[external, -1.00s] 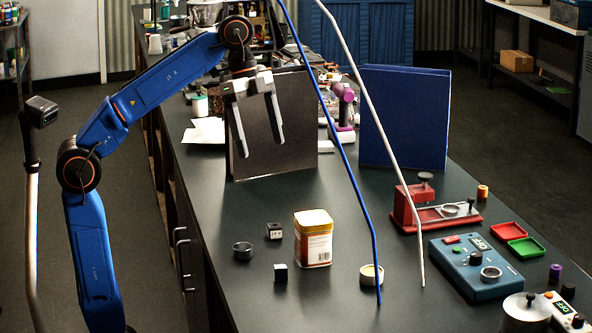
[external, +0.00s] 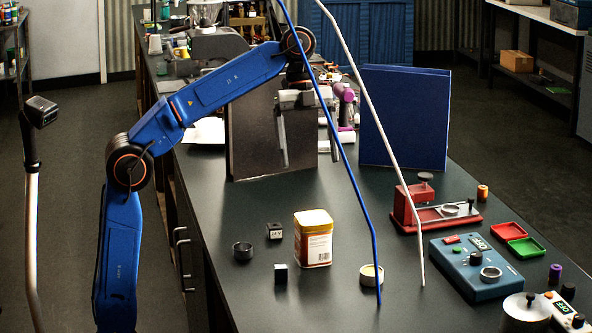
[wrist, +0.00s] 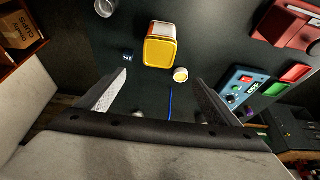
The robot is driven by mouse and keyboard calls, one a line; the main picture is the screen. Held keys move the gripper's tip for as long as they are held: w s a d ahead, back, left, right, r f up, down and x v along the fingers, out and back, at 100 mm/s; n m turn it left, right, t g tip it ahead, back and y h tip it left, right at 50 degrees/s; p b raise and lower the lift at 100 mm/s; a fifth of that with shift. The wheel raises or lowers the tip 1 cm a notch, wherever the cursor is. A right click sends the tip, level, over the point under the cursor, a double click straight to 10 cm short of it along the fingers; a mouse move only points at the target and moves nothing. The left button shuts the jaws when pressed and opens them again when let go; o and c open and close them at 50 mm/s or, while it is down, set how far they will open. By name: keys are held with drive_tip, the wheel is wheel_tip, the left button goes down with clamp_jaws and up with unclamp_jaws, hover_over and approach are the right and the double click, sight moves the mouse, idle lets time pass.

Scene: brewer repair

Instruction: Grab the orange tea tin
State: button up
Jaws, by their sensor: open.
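The tea tin (external: 313,242) stands upright on the dark bench, with a yellow-orange lid and a pale, orange-edged label with a barcode. In the wrist view the tin (wrist: 160,47) is seen from above, lid toward me, just beyond the fingertips. My gripper (external: 311,155) is open and empty. It hangs above and behind the tin in the external view, apart from it. In the wrist view both fingers (wrist: 160,80) are spread wide, with the tin roughly centred between their lines.
Blue (external: 350,190) and white (external: 385,145) rods cross the external view. Upright panels stand behind; a red device (external: 425,210) is right.

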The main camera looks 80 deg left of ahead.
sight(315, 217)
drive_tip(key=x, duration=0.5)
drive_tip(key=a+x, duration=0.1)
drive_tip(key=x, duration=0.9)
drive_tip(key=shift+a+f, duration=0.15)
drive_tip(key=shift+f, duration=0.45)
drive_tip(key=shift+x, duration=2.55)
drive_tip(key=shift+s+a, duration=0.15)
drive_tip(key=shift+c, duration=0.6)
drive_tip(key=c, duration=1.2)
